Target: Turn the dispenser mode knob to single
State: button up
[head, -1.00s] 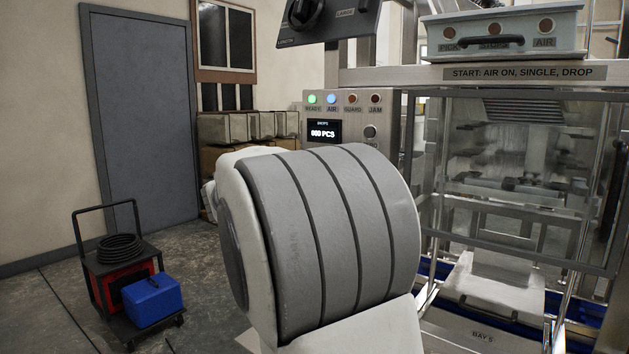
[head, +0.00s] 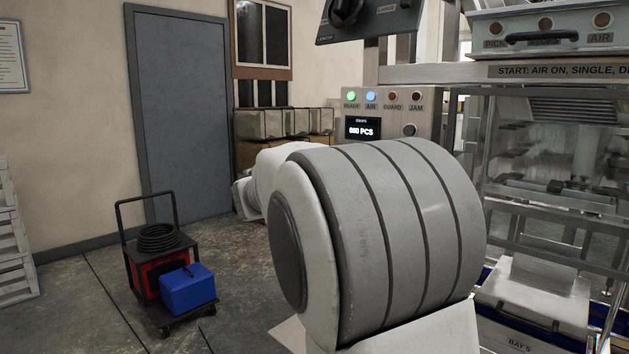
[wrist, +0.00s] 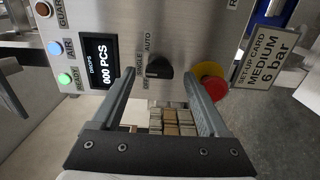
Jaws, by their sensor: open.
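The mode knob (wrist: 159,72) is a black knob on the steel dispenser panel (wrist: 185,35). It shows in the wrist view beside small labels including AUTO and SINGLE. I cannot tell for sure which label it points at. My gripper (wrist: 159,84) is open, with its two fingers on either side of the knob in the picture. Nothing is between the fingers, and contact with the knob cannot be seen. In the head view my arm hides the gripper and the knob; only the panel's upper part (head: 425,118) shows.
A red emergency button (wrist: 208,88) on a yellow base sits close to the right finger. The display (wrist: 101,61) reads 000 PCS beside lit green and blue lamps. A set-up card (wrist: 268,58) is at the right. A cart (head: 160,275) stands on the floor left of my arm.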

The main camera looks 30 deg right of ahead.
jog(key=p+v, duration=0.2)
jog(key=v, duration=1.3)
jog(key=shift+s+a, duration=0.2)
jog(key=shift+a, duration=0.15)
jog(key=s+d+f+m+g+y, duration=0.1)
jog(key=s+d+f+g+y, duration=0.2)
jog(key=s+f+y, duration=0.7)
jog(key=s+a+f+m+t+y, duration=0.3)
jog(key=s+a+f+y, duration=0.4)
jog(key=s+a, duration=0.45)
notch_tip(320, 180, up, 20)
jog(key=p, duration=2)
jog(key=shift+s+a+f+p, duration=0.25)
jog(key=shift+s+p, duration=0.1)
jog(key=shift+s, duration=0.15)
